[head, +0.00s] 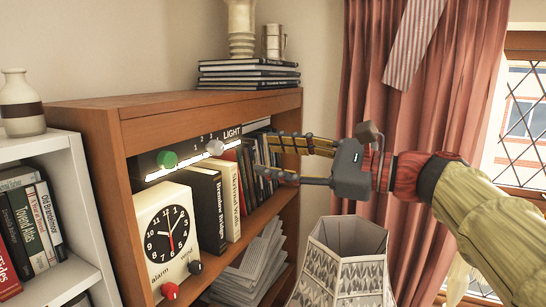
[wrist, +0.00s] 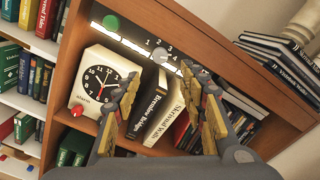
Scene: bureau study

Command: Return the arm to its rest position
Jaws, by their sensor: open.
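My gripper (head: 268,160) is in the middle of the head view, its fingers pointing left at the upper shelf of the wooden bureau (head: 200,107). The fingers are spread apart with nothing between them. In the wrist view the gripper (wrist: 165,115) shows its two padded fingers wide apart before the books. A lit light strip with a white knob (head: 215,147) and a green knob (head: 166,159) lies left of the fingertips. The fingers look apart from the knobs.
A white alarm clock (head: 165,232) and upright books (head: 229,200) fill the shelf. A patterned lampshade (head: 345,260) stands below my gripper. Stacked books (head: 248,75) and a vase (head: 242,30) are on top. A pink curtain (head: 440,110) hangs behind my arm. A white bookcase (head: 65,170) is at left.

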